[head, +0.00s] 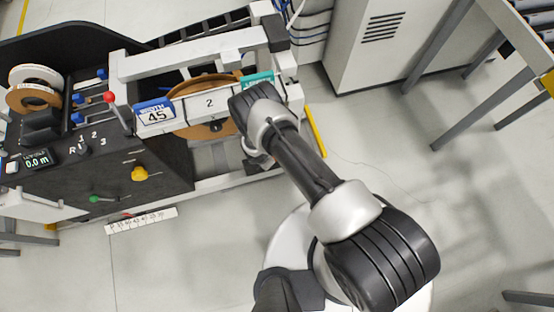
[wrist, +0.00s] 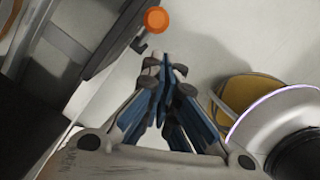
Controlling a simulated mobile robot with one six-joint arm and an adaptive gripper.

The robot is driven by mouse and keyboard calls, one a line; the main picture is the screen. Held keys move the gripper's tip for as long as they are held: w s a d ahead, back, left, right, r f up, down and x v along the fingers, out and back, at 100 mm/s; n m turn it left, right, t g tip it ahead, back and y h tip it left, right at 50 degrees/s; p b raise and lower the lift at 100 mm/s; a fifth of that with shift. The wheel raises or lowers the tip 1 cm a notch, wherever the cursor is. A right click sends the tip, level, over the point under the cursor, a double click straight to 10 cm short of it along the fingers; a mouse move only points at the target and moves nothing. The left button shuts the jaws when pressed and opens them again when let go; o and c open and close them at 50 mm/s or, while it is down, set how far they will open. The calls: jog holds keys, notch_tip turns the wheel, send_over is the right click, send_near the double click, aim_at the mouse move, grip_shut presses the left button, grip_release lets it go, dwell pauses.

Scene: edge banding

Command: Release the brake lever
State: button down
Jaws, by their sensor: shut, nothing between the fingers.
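An orange round knob (wrist: 156,19) shows at the top of the wrist view, beside a dark beam; I cannot tell for sure that it is the brake lever's end. My gripper (wrist: 165,62) is shut and empty, with its fingertips just below the knob and apart from it in the picture. In the head view my arm covers the gripper and the spot around it, at the right end of the machine. A red-ball lever (head: 110,97) stands upright on the machine's left part, well away from my arm. No lever is labelled as the brake.
A grey cabinet (head: 385,40) stands behind.

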jog(key=d+r+p, duration=0.4)
jog(key=r+p, duration=0.2)
jog(key=r, duration=0.2)
jog(key=shift+d+r+p, duration=0.35)
jog(key=shift+r+p, duration=0.05)
